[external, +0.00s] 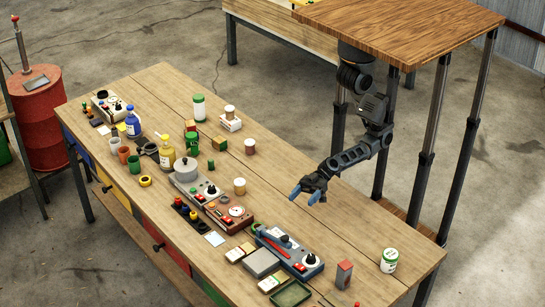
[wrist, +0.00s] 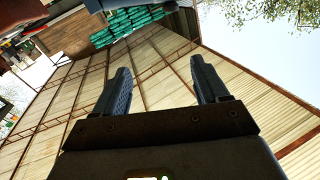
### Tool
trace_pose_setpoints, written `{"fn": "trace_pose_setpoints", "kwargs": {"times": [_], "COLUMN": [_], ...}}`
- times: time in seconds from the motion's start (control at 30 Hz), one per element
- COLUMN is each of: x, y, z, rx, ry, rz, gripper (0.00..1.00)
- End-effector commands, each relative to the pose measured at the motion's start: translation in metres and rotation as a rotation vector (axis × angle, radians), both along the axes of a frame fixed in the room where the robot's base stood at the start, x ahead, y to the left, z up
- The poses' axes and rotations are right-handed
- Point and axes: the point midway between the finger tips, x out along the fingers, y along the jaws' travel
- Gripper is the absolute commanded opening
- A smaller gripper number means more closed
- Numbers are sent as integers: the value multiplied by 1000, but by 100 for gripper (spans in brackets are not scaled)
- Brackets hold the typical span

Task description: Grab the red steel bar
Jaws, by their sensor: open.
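My gripper (external: 304,195) hangs above the right half of the workbench (external: 315,220), its fingers apart and nothing between them. In the wrist view the two fingers of my gripper (wrist: 160,72) are also apart and empty. I cannot tell for sure which thing is the red steel bar. A small upright block (external: 344,274), reddish with a grey side, stands near the bench's right end. A thin red strip (external: 275,240) lies on a blue-grey instrument box (external: 290,251). Both are below my gripper and clear of it. The wrist view shows neither.
A red instrument box (external: 229,213), a green tray (external: 291,293) and a white-green can (external: 389,260) are on the bench. Bottles, cups and more boxes crowd its left half. A wooden-topped stand (external: 410,25) is behind. The bench's far edge strip is mostly clear.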

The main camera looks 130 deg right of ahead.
Motion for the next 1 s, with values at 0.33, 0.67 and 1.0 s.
{"fn": "trace_pose_setpoints", "kwargs": {"times": [0.33, 0.67, 1.0], "x": [50, 51, 88], "y": [159, 260, 280], "z": [52, 47, -30], "rx": [-75, -174, -142], "ry": [-216, -346, -141], "rz": [608, 1095, 1161], "gripper": [73, 73, 73]}}
